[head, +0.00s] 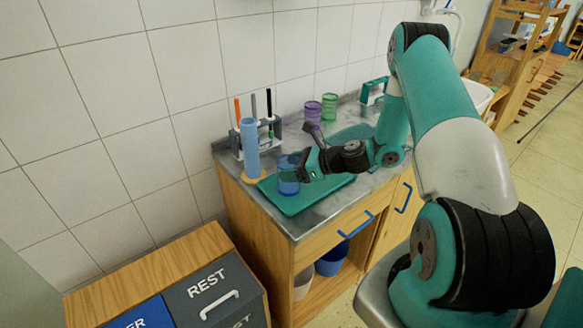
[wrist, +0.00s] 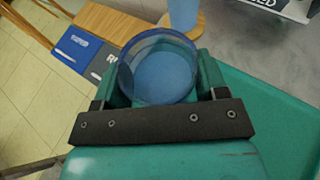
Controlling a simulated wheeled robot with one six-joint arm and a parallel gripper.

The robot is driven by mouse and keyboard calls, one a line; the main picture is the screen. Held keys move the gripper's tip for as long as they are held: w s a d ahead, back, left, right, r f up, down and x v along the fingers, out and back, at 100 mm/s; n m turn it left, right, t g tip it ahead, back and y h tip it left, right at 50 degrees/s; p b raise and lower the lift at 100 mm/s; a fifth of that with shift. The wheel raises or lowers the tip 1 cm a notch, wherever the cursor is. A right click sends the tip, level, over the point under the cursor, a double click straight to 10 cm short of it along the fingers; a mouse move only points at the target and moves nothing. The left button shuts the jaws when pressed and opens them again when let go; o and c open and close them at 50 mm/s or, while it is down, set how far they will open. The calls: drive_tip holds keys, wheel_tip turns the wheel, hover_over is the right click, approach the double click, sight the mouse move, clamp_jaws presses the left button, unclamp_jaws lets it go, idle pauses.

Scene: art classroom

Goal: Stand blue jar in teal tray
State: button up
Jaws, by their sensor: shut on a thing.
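The blue jar (head: 288,186) is a translucent open-topped cup. It is upright at the left end of the teal tray (head: 326,189), which lies on the grey counter. My gripper (head: 299,172) is shut on the jar from the right side. In the wrist view the jar (wrist: 160,68) sits between the two fingers, and I look down into its empty inside. The tray (wrist: 262,112) shows to the right there. The jar's base is hidden by the gripper in the wrist view, so I cannot tell surely whether it touches the tray.
A tall blue cylinder (head: 250,150) stands on a round wooden base just behind the jar. A rack with upright tools (head: 269,125) is beside it. Purple (head: 313,111) and green (head: 329,106) mesh cups stand farther back. Labelled bins (head: 215,291) are below, at the left.

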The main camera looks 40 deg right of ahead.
drive_tip(key=shift+f, duration=0.2)
drive_tip(key=shift+f, duration=0.2)
drive_tip(key=o, duration=0.9)
